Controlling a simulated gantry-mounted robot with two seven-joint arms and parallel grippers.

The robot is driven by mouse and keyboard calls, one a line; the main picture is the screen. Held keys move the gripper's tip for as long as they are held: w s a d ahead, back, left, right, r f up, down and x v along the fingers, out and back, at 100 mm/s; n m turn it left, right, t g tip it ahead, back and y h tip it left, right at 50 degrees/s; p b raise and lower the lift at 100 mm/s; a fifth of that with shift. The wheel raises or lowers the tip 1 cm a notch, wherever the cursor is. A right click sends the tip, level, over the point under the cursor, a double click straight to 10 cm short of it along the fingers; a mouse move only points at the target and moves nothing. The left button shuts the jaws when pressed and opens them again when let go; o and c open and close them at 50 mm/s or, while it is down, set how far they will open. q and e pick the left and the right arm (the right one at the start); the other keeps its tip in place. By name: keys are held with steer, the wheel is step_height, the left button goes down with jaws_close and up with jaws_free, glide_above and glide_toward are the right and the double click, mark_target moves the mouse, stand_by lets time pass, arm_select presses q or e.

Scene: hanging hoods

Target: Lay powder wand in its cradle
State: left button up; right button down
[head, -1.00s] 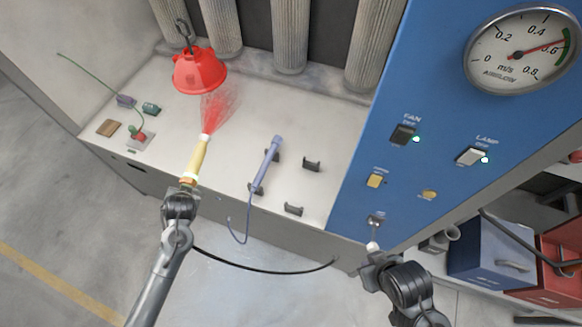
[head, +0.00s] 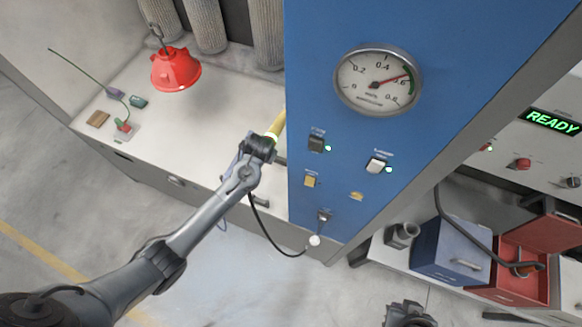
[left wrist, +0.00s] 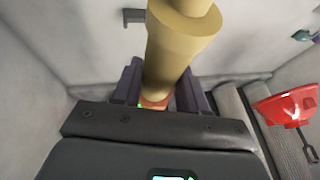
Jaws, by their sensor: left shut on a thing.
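The powder wand is a tan-yellow rod (head: 278,123). My left gripper (head: 263,142) is shut on it in the head view, over the right part of the bench beside the blue panel. In the left wrist view the wand (left wrist: 178,55) stands between the dark jaws (left wrist: 158,98), and a dark bracket (left wrist: 133,17), which looks like part of a cradle, is on the pale surface beyond, apart from the wand. The other bracket is hidden. My right gripper (head: 408,314) is low at the bottom edge; its jaws are not clear.
A red hood (head: 175,69) hangs above the bench (head: 190,130); it also shows in the left wrist view (left wrist: 288,108). The blue panel (head: 345,25) with gauge (head: 378,80) and switches stands close right of the wand.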

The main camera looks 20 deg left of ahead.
arm_select(q)
steer(key=shift+a+r+h, duration=0.25)
steer(key=shift+r+h, duration=0.15)
arm_select(e)
steer(key=shift+a+r, duration=0.15)
steer(key=shift+r, duration=0.15)
